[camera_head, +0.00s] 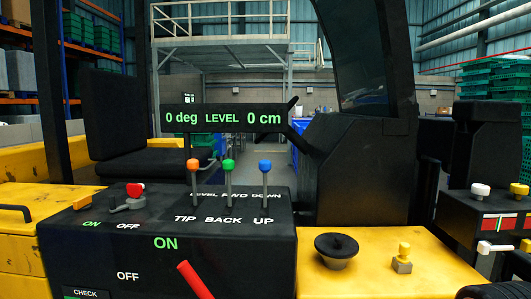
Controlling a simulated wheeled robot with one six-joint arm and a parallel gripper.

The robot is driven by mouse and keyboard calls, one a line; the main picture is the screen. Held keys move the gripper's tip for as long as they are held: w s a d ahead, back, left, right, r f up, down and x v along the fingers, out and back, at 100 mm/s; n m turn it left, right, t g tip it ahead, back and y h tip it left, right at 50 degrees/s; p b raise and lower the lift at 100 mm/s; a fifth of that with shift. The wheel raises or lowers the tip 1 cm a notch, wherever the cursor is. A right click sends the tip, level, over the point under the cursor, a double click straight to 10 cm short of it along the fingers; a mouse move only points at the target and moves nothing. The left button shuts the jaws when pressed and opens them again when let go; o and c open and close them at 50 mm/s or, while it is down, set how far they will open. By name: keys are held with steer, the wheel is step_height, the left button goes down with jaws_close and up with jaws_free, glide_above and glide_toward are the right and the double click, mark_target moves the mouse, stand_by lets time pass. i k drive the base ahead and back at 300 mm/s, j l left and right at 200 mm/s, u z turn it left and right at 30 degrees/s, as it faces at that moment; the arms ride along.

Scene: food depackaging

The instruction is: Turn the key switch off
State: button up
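A black control console (220,262) fills the lower left. On its top left is a small grey switch with a red knob (135,190), behind a green "ON" label and a white "OFF" label. A small yellow piece (88,202) lies to its left. On the front face, a red handle (195,280) slants down to the right, beside a larger green "ON" above a white "OFF". I cannot tell for certain which of these is the key switch. I cannot make out my gripper in this view.
Orange (193,166), green (228,166) and blue (264,166) levers stand upright on the console. A display (222,118) reads "0 deg LEVEL 0 cm". A black knob (337,247) and a yellow knob (403,258) sit on the yellow body. More controls (500,222) are at right.

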mark_target(132, 204)
steer(key=u, duration=1.3)
